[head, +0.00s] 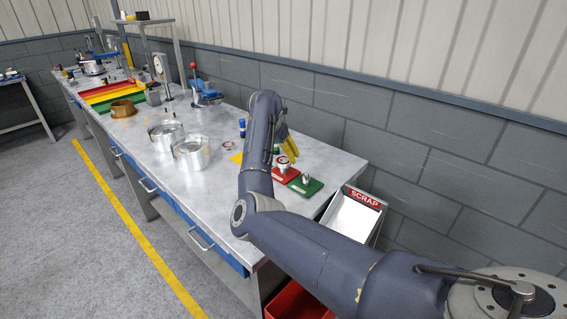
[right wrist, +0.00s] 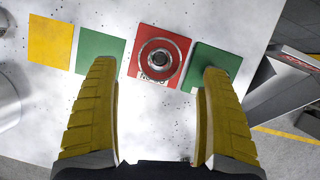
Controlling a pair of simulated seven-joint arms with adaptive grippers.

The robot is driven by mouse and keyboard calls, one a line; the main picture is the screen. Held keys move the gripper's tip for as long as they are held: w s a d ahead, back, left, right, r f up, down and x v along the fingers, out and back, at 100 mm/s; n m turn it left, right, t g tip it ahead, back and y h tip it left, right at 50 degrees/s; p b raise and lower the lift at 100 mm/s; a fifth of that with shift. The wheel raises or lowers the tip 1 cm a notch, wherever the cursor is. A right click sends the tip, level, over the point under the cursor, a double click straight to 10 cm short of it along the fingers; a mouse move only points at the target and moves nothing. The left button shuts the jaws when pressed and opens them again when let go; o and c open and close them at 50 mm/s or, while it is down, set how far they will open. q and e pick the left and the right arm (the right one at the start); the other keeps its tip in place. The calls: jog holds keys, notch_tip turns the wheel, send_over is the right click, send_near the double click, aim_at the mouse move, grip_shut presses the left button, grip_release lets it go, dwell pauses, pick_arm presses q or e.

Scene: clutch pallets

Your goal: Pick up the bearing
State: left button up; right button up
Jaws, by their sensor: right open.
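A round metal ring with a dark centre, which looks like the bearing (right wrist: 160,57), sits on a red square pad (right wrist: 184,44) in the right wrist view. In the head view the bearing (head: 283,164) shows on the red pad (head: 277,178), near the bench's right end. My right gripper (right wrist: 160,68) is open, its yellow fingers spread on either side of the bearing's line, with nothing between them. In the head view the right gripper (head: 290,147) is above and just behind the pads, partly hidden by my arm. My left gripper is not in view.
Metal housings (head: 190,152), a blue-based press (head: 206,95) and a scrap bin (head: 352,218) are nearby.

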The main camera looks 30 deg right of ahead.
aim_at(284, 161)
jog(key=shift+x, duration=2.35)
jog(key=shift+c, duration=0.2)
jog(key=c, duration=1.7)
jog(key=shift+r, duration=0.1)
